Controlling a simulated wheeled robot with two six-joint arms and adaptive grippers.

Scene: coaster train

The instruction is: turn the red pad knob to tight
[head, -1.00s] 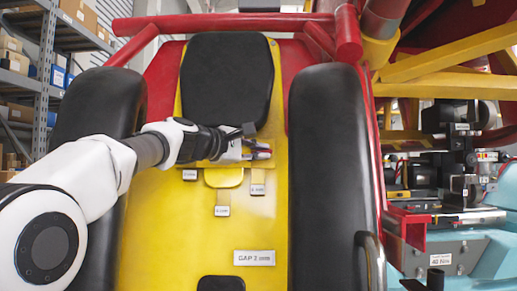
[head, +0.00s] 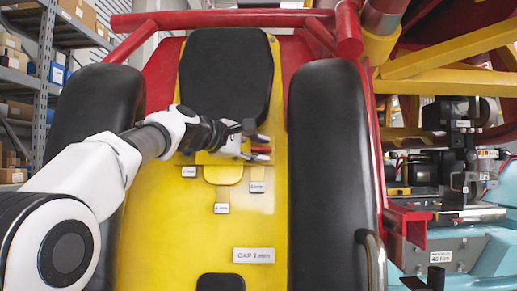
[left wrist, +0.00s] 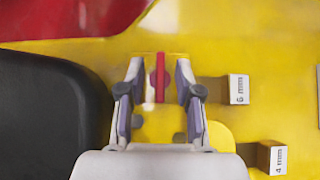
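The fingers are apart and hold nothing. In the head view my left gripper (head: 262,147) is at the lower edge of the black headrest pad, and a bit of the red knob (head: 259,151) shows between its fingers. Any tight mark cannot be made out. My right gripper is not in view.
Labelled blocks sit by the knob, marked 6 mm (left wrist: 238,89) and 4 mm (left wrist: 273,157). A GAP 2 mm plate (head: 254,255) is lower on the yellow seat back. Black bolsters (head: 334,170) flank the seat. Machinery (head: 460,150) stands at the right.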

